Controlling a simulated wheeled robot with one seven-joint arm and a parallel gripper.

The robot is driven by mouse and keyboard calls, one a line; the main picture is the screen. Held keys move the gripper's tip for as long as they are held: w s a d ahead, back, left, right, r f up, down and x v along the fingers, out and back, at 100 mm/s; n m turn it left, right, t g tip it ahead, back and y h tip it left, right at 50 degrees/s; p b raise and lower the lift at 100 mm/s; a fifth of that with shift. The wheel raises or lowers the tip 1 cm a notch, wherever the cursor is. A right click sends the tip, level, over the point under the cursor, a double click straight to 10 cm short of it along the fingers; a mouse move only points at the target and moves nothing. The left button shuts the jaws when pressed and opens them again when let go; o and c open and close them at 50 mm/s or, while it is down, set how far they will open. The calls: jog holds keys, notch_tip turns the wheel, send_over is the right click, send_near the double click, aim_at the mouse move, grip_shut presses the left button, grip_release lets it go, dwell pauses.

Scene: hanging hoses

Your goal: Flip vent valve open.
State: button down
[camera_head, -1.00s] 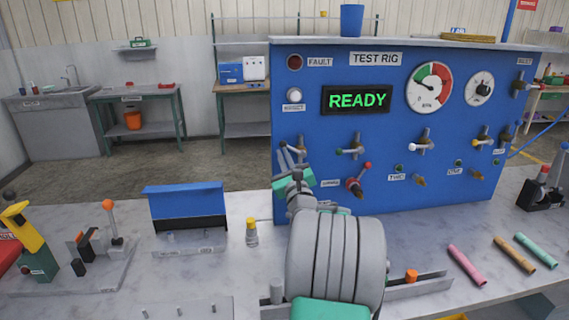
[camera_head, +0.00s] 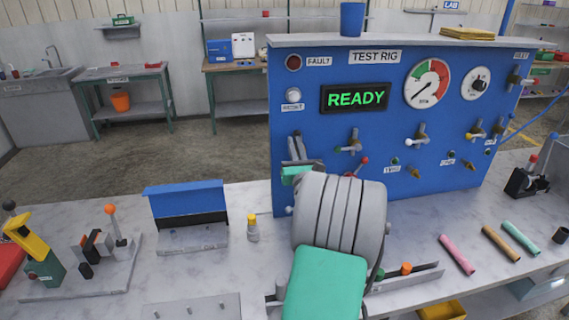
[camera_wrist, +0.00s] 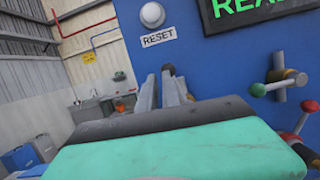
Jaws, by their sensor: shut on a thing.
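My gripper (camera_head: 297,147) is in front of the left side of the blue test rig panel (camera_head: 350,63). In the wrist view its two fingers (camera_wrist: 174,90) are close together, below the RESET button, around a small dark-tipped piece (camera_wrist: 168,70), most of which is hidden. I cannot tell whether this is the vent valve's lever. To the right is a valve with a green knob (camera_wrist: 258,90), also in the head view (camera_head: 338,149). Below it is a red-knobbed lever (camera_head: 365,160), partly hidden by my arm. The lower labels are too small to read surely.
The display (camera_head: 356,98) reads READY. More valves (camera_head: 418,135) project from the panel to the right. On the bench are a yellow-capped bottle (camera_head: 253,229), a blue-topped stand (camera_head: 186,203) and several coloured tubes (camera_head: 456,254). Bench space around the bottle is clear.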

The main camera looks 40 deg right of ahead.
jog(key=shift+s+d+r+p, duration=0.1)
jog(key=shift+d+r+p, duration=0.15)
jog(key=shift+r, duration=0.3)
jog(key=shift+s+d+r+p, duration=0.15)
jog(key=shift+r+p, duration=0.15)
jog(key=shift+r, duration=0.2)
jog(key=s+a+f+b, duration=0.2)
jog(key=s+a, duration=0.1)
jog(key=a, duration=0.2)
jog(key=s+a+f+b, duration=0.2)
jog(key=s+a, duration=0.1)
jog(key=a, duration=0.3)
jog(key=shift+s+a+f, duration=0.15)
jog(key=shift+f, duration=0.15)
